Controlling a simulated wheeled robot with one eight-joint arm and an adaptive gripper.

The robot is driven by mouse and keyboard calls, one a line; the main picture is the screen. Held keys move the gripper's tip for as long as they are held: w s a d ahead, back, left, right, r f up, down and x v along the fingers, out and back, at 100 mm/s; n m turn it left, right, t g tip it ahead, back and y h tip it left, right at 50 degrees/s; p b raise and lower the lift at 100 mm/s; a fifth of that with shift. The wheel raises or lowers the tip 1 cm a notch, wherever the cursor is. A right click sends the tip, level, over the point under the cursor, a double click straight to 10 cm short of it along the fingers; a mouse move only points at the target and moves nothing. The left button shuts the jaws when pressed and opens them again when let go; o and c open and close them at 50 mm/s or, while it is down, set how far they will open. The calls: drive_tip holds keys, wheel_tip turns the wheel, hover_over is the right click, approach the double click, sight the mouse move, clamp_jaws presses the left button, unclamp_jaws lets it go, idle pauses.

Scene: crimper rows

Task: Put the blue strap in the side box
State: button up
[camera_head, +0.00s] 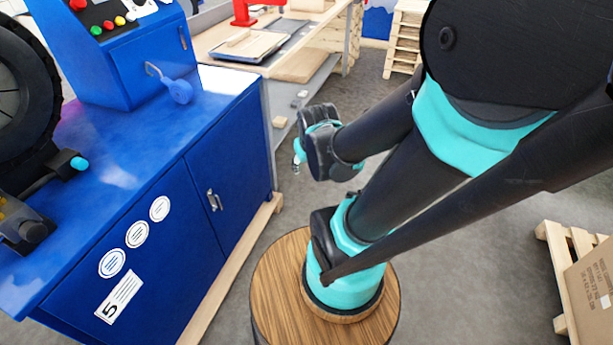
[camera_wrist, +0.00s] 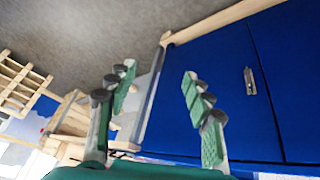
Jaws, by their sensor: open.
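I cannot make out a blue strap for certain in either view. A small rounded blue piece (camera_head: 180,91) with a pale hooked bar sits at the front of the blue control box (camera_head: 150,70), above the blue worktop. I cannot tell which thing is the side box. My gripper (camera_head: 298,156) is beyond the right end of the blue cabinet, apart from it. In the wrist view my gripper (camera_wrist: 158,72) has its two green-padded fingers spread wide, with nothing between them.
The blue cabinet (camera_head: 150,240) with a door handle fills the left; its cabinet front also shows in the wrist view (camera_wrist: 215,70). A wooden workbench (camera_head: 290,65) stands behind. A carton (camera_head: 592,285) on a pallet is at the right. Grey floor (camera_head: 455,270) lies between.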

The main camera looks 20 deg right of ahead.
drive_tip(key=shift+o, duration=0.5)
drive_tip(key=shift+m+g+y, duration=0.4)
drive_tip(key=shift+m+g, duration=0.1)
drive_tip(key=shift+g, duration=0.1)
drive_tip(key=s, duration=0.1)
drive_tip(key=s+a+f, duration=0.1)
drive_tip(key=s, duration=0.1)
drive_tip(key=shift+s+a+f, duration=0.2)
drive_tip(key=shift+s+a, duration=0.15)
drive_tip(key=m+t+y, duration=0.7)
drive_tip(key=m+y, duration=0.7)
drive_tip(key=m, duration=1.2)
approach(187, 89)
drive_tip(key=x, duration=0.9)
drive_tip(key=shift+w+x, duration=0.25)
drive_tip(key=shift+x, duration=2.35)
drive_tip(key=shift+d, duration=0.2)
clamp_jaws()
